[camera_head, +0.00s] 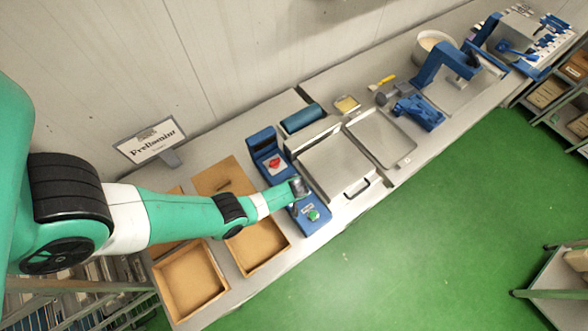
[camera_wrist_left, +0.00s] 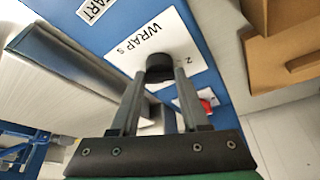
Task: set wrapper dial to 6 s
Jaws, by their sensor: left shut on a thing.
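The blue wrapper machine (camera_head: 262,143) stands on the bench in the head view, with a green button (camera_head: 313,215) on its front part. My left gripper (camera_head: 299,188) is over the machine's panel. In the left wrist view, the black round dial (camera_wrist_left: 159,64) sits on a white plate (camera_wrist_left: 178,45) marked "WRAP S". My left gripper (camera_wrist_left: 160,80) is shut on this dial, one finger on each side. The dial's pointer and most scale numbers are hidden or too small to read. My right gripper is in neither view.
Wooden trays (camera_head: 190,282) stand left of the machine. A metal plate unit (camera_head: 335,165) with a handle is close on its right, and a metal tray (camera_head: 381,137) lies beyond. A sign (camera_head: 150,142) stands behind. Part of a "START" label (camera_wrist_left: 97,8) shows near the dial.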

